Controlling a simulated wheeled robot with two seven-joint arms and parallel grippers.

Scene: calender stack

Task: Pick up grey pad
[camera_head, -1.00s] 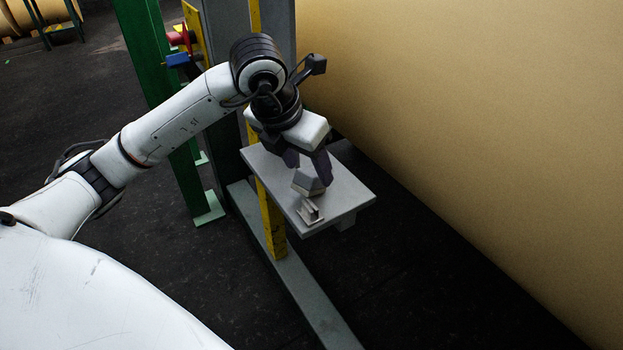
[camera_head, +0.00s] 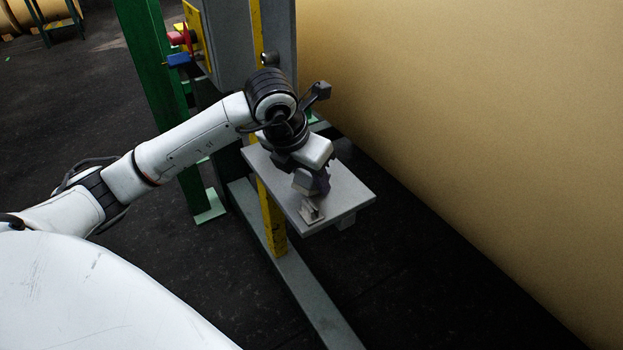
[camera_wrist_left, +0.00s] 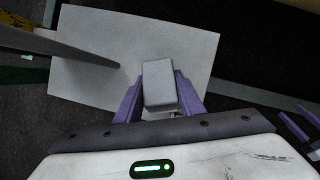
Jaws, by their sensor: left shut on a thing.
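The grey pad (camera_wrist_left: 160,84) is a small block with a lighter top face. In the left wrist view it sits between the two purple fingers of my left gripper (camera_wrist_left: 158,100), which is shut on it. In the head view my left gripper (camera_head: 314,184) points down over the grey shelf (camera_head: 346,192), and its fingers partly cover the pad. I cannot tell whether the pad still touches the shelf. What looks like part of my right gripper (camera_wrist_left: 298,130) shows at the right edge of the left wrist view; its jaw state is unclear.
A small metal bracket (camera_head: 311,212) stands on the shelf just in front of the gripper. A yellow post (camera_head: 272,220) rises beside the shelf's left edge. A large tan roll (camera_head: 470,110) fills the right side. A green post (camera_head: 160,90) stands at left.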

